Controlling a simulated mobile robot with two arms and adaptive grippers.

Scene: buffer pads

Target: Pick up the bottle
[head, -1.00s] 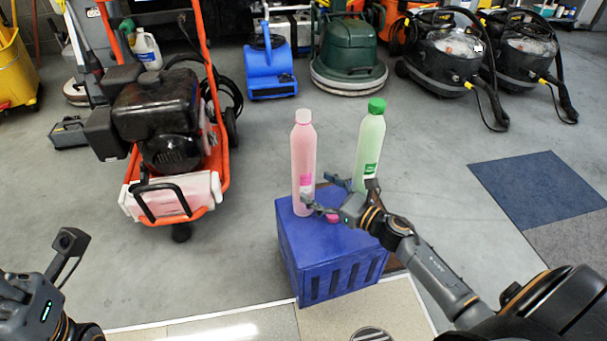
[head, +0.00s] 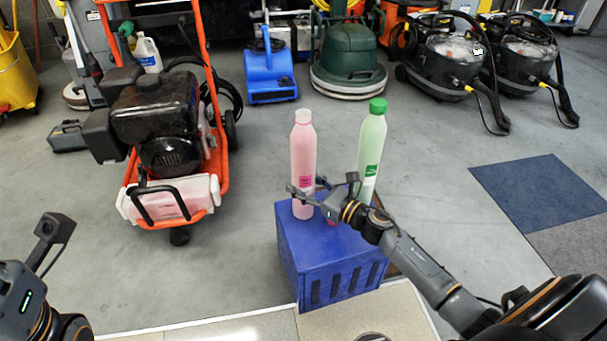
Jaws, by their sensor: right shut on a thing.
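A pink bottle (head: 303,150) with a pale pink cap stands upright on the far left part of a blue box (head: 335,264). My right gripper (head: 304,192) reaches in from the right and is shut on the pink bottle's lower half, with one finger across its front. A green bottle (head: 371,145) with a green cap stands just right of it, its lower part hidden behind my right gripper. A small pink object (head: 332,219) shows partly under the gripper on the box. Part of my left arm shows at the lower left; its jaws are not clear.
An orange-framed machine (head: 165,150) stands left of the box. A blue blower (head: 270,75), a green floor machine (head: 348,60) and black vacuums (head: 445,60) line the back. A dark blue mat (head: 540,190) lies at right. Grey floor around the box is open.

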